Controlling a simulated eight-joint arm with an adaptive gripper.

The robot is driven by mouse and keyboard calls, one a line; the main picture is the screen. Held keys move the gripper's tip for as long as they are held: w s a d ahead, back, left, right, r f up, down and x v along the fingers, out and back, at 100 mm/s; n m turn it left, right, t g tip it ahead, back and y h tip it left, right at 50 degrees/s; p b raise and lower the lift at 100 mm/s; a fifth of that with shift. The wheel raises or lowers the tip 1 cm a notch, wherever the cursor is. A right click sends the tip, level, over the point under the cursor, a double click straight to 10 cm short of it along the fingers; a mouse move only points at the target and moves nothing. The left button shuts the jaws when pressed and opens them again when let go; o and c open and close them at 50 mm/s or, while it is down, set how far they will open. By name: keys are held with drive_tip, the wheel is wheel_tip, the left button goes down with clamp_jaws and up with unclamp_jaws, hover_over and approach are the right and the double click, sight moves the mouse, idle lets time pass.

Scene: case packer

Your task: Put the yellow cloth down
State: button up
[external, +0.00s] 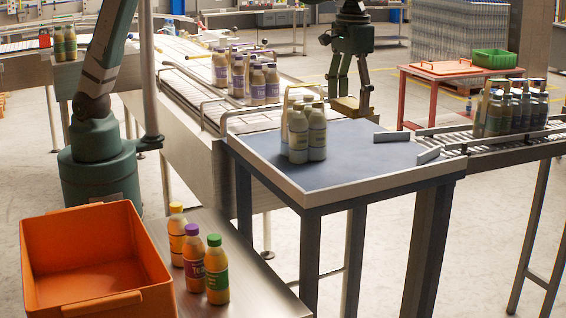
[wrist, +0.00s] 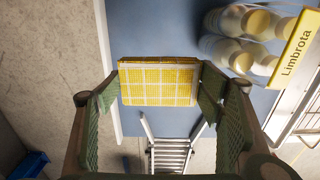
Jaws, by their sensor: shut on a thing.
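The yellow cloth (wrist: 160,86) is a folded, checked pad, seen between my fingers in the wrist view. My gripper (external: 348,99) points down and is shut on the cloth, one finger at each side. In the wrist view my gripper (wrist: 160,80) has green fingers against both ends of the cloth. I cannot tell whether the cloth touches the table.
A conveyor (external: 190,75) with bottles lies left, rollers (external: 480,138) right. An orange crate (external: 150,265) stands in front. The table's right part is clear.

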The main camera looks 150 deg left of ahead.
drive_tip(key=s+a+f, duration=0.1)
drive_tip(key=a+f, duration=0.1)
drive_tip(key=a, duration=1)
hover_over(379, 164)
drive_tip(key=shift+s+a+f, duration=0.1)
drive_tip(key=shift+f, duration=2.15)
drive_tip(key=shift+f, duration=3.15)
drive_tip(key=shift+f, duration=1.85)
drive_tip(key=shift+f, duration=0.15)
